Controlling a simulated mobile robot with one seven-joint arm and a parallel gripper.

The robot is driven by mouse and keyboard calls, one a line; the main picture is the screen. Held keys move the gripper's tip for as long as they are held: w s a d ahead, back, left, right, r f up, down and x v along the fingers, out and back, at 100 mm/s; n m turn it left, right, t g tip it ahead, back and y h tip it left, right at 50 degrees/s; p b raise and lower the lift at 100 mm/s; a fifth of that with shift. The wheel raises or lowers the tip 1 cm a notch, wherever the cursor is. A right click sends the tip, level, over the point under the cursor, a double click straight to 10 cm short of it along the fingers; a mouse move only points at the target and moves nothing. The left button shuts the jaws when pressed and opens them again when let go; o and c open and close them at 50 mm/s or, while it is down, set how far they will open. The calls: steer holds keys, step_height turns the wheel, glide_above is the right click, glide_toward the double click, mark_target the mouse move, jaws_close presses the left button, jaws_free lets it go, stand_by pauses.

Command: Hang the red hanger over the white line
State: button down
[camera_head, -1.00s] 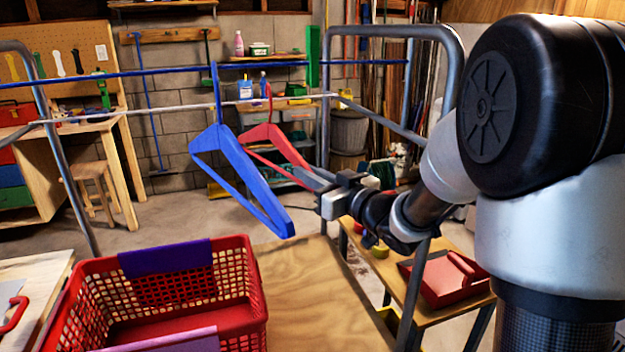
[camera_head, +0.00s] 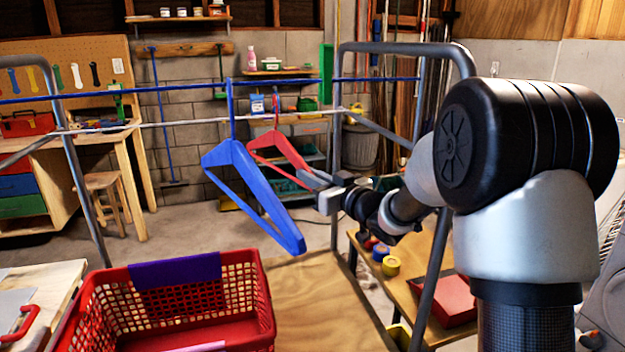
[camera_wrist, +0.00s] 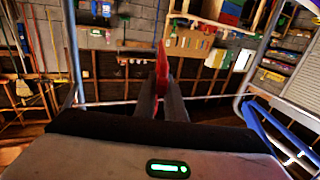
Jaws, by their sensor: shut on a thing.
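The red hanger (camera_head: 291,152) is in the air behind the blue hanger in the head view. My gripper (camera_head: 318,182) is shut on its right, lower end. In the wrist view the red hanger (camera_wrist: 162,68) shows edge-on between the two fingers (camera_wrist: 160,98). The white line (camera_head: 185,122) runs across the rack below a blue line. The hanger's hook overlaps the white line in the head view; I cannot tell whether it is over it or touching. The wrist view also shows the white line (camera_wrist: 215,99) behind the fingers.
A blue hanger (camera_head: 245,172) hangs from the blue line (camera_head: 185,88), left of the red one. A red basket (camera_head: 180,318) stands below at the front. The metal rack frame (camera_head: 436,260) rises close to my arm. A low wooden table (camera_head: 415,290) is at right.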

steer(key=shift+f+b, duration=1.35)
steer(key=shift+f, duration=0.7)
steer(key=c, duration=1.7)
jaws_free()
steer(key=shift+c, duration=0.2)
steer(key=shift+s, duration=0.1)
